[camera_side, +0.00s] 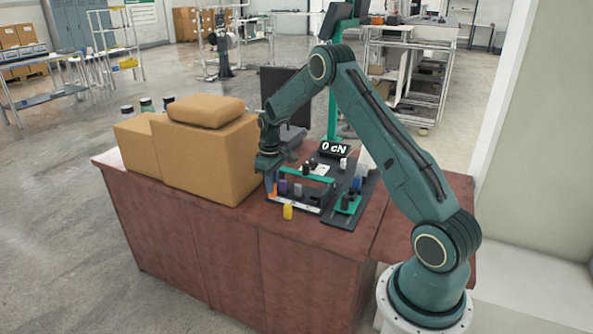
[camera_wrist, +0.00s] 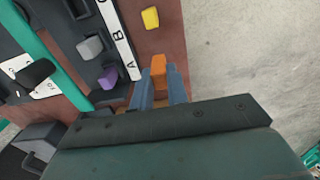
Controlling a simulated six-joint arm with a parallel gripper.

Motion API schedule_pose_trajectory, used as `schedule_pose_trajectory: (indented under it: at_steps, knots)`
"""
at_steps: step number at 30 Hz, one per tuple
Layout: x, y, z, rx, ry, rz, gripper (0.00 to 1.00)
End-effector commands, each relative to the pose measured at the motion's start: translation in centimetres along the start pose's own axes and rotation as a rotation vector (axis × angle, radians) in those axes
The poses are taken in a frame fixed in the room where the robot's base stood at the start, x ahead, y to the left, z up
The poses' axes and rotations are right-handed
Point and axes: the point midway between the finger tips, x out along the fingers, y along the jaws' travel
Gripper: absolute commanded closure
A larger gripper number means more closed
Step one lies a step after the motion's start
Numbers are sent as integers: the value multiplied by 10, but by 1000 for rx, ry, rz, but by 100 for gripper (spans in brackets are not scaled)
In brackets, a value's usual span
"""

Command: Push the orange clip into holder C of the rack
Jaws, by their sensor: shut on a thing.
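The orange clip (camera_wrist: 158,65) is between the fingertips of my gripper (camera_wrist: 159,75), which is shut on it. In the side view my gripper (camera_side: 270,183) is at the left end of the rack, and only a sliver of the orange clip (camera_side: 275,189) shows. The rack's white label strip (camera_wrist: 118,40) reads A, B, C; the clip is beside the A end, on the strip's outer side. A purple clip (camera_wrist: 108,77) sits by A and a grey clip (camera_wrist: 90,48) by B. Holder C is near the top edge of the wrist view, and its inside is not clear.
A yellow clip (camera_side: 287,211) lies on the brown table (camera_side: 225,222) in front of the rack. A green bar (camera_side: 308,176) runs behind the holders. Cardboard boxes (camera_side: 205,155) stand close on the left. A display (camera_side: 333,149) reads 0 cN behind.

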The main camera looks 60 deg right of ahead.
Motion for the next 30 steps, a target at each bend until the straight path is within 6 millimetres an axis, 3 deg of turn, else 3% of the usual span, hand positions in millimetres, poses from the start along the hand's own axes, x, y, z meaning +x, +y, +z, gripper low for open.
schedule_pose_trajectory:
  at_steps: [6, 17, 23, 30]
  knots:
    - [-17, 0, 0, 0, 1, 1, 100]
    - [-19, 8, 6, 3, 0, 0, 100]
    - [-21, 36, 28, 2, 0, 0, 100]
    - [-25, 78, 70, -6, -1, -1, 100]
